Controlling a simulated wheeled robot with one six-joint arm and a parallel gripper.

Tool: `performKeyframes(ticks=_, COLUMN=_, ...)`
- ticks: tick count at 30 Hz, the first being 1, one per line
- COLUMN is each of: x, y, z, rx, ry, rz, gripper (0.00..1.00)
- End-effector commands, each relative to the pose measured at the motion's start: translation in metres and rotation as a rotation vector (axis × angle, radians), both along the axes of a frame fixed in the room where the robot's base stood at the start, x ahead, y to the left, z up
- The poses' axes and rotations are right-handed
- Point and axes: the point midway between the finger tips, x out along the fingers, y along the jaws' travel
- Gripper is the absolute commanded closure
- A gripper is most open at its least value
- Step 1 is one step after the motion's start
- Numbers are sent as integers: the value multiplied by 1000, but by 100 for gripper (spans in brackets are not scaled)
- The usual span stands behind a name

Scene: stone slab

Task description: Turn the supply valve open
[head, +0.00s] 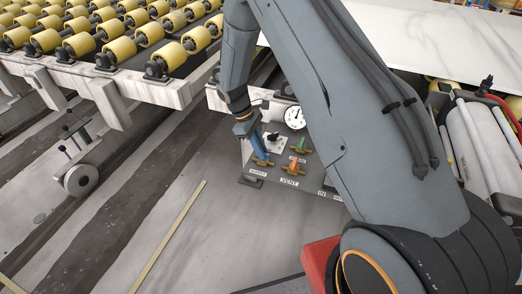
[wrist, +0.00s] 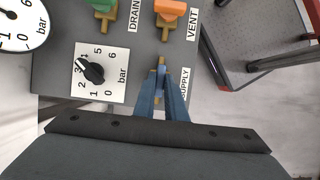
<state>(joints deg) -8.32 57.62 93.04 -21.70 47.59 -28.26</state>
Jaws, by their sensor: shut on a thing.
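The supply valve (head: 263,162) sits at the front left of a grey panel, beside its SUPPLY label. In the wrist view its brass body (wrist: 161,64) shows just beyond my fingertips. My gripper (head: 257,149) reaches down to it from above; in the wrist view the two blue fingers (wrist: 162,88) are closed together on the valve's blue handle. The fingers hide most of the handle, so I cannot tell its exact angle.
The vent valve (wrist: 170,10) is orange and the drain valve (wrist: 102,6) green, both close by. A pressure dial (wrist: 91,72) and a round gauge (head: 295,117) share the panel. A roller conveyor (head: 110,75) stands left; a white slab (head: 440,40) lies behind.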

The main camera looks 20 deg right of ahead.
Motion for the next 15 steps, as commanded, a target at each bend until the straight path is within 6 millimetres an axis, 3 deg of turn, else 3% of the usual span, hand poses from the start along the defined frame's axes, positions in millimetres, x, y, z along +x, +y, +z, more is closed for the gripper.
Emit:
performKeyframes(ticks=14, x=-1, y=-1, z=0, rx=-1, ry=2, rz=-16, gripper=100)
performKeyframes(ticks=15, x=-1, y=-1, z=0, rx=-1, ry=2, rz=-16, gripper=86)
